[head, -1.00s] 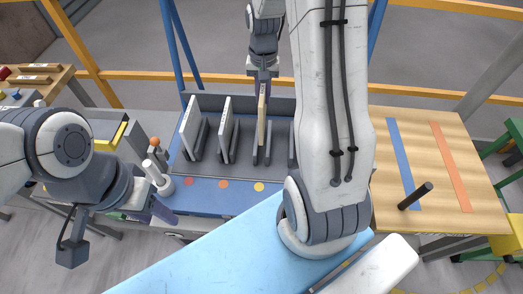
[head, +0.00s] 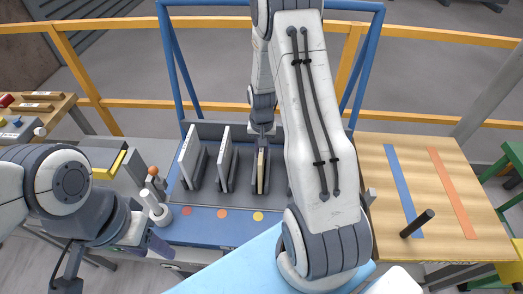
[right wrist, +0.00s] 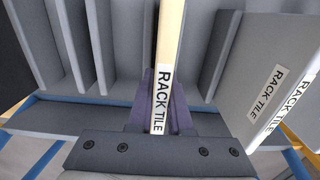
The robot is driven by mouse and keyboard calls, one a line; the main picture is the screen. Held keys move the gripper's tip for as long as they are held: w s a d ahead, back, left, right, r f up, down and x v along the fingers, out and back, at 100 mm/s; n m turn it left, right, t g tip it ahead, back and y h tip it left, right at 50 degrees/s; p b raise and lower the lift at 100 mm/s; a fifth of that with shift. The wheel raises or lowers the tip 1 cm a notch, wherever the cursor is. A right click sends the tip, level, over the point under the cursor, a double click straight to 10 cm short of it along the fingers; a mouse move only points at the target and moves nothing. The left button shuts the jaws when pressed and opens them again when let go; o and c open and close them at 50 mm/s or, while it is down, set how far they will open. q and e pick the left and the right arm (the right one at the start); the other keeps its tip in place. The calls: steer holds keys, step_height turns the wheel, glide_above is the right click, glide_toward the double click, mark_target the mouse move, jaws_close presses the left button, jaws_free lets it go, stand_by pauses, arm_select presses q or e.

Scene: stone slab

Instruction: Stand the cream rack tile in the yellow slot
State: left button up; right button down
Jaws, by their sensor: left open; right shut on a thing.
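The cream rack tile (head: 261,174) is upright in the rack (head: 231,130), between the dark dividers in line with the yellow dot (head: 258,216). Whether its lower edge touches the slot floor cannot be seen. My right gripper (head: 262,145) is shut on the tile's top from above. In the right wrist view, the purple fingers of this gripper (right wrist: 163,95) close around the cream tile (right wrist: 169,45), its "RACK TILE" label facing up. My left gripper (head: 152,243) is open and empty, low at the front left of the rack, partly hidden by its wrist.
Two pale tiles (head: 191,155) (head: 223,155) lean in the slots to the left. Red and orange dots mark the front panel. An orange-topped lever (head: 153,171) and a white post stand left of the rack. A wooden table (head: 365,155) with coloured strips lies right.

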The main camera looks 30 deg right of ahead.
steer(key=c, duration=1.3)
jaws_free()
steer(key=shift+f, duration=0.2)
steer(key=o, duration=0.5)
steer(key=shift+c, duration=0.2)
